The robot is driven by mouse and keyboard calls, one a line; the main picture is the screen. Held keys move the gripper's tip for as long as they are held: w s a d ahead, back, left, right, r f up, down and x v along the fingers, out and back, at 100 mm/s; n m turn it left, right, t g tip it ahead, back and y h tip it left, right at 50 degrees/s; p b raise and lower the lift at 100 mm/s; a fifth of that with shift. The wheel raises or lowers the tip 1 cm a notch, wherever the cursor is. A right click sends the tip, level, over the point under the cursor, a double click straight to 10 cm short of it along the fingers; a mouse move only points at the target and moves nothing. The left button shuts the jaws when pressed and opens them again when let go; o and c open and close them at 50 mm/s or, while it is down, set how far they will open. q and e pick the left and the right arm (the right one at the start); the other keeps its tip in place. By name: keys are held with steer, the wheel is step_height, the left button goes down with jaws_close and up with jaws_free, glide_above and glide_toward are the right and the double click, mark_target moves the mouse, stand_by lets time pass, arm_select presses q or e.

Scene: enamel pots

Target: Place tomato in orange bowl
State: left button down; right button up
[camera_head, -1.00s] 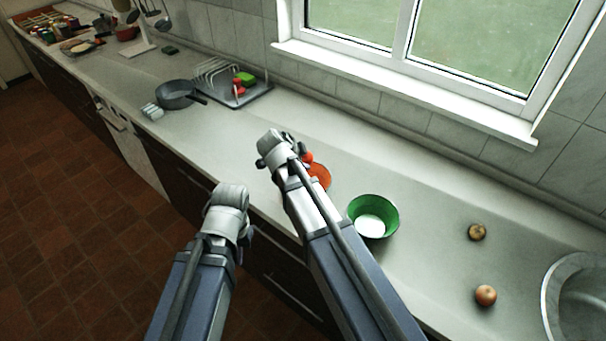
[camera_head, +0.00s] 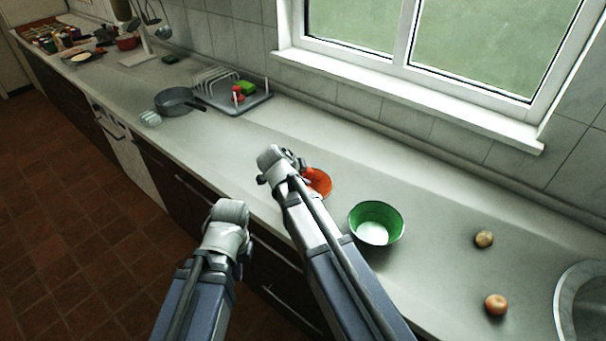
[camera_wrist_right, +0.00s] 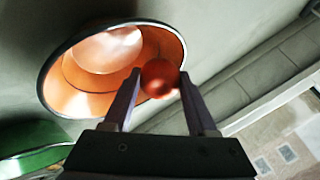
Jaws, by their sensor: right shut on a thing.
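The tomato (camera_wrist_right: 158,77) is a small, shiny red ball between the fingertips of my right gripper (camera_wrist_right: 160,82), which is shut on it. In the right wrist view the tomato overlaps the right edge of the orange bowl (camera_wrist_right: 85,85). How high it is above the bowl is hard to tell. In the head view the orange bowl (camera_head: 320,184) is partly hidden behind my right gripper (camera_head: 292,164), and I cannot make out the tomato clearly. My left gripper (camera_head: 240,240) is at the counter's front edge, away from the bowl; its fingers are hidden.
A green bowl (camera_head: 377,223) stands to the right of the orange one. A potato (camera_head: 484,239) and an onion (camera_head: 496,304) lie near the sink (camera_head: 585,300). A dish rack (camera_head: 235,95) and a pan (camera_head: 178,101) stand further left. The counter between is clear.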

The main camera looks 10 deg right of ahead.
steer(key=shift+f+b, duration=0.35)
steer(key=shift+f, duration=0.15)
steer(key=o, duration=1.4)
steer(key=shift+r, duration=0.1)
steer(key=shift+r, duration=0.1)
steer(key=shift+r+p, duration=0.3)
steer(key=shift+p, duration=0.25)
steer(key=shift+p+v, duration=4.6)
steer(key=shift+v, duration=1.55)
steer(key=shift+d, duration=0.1)
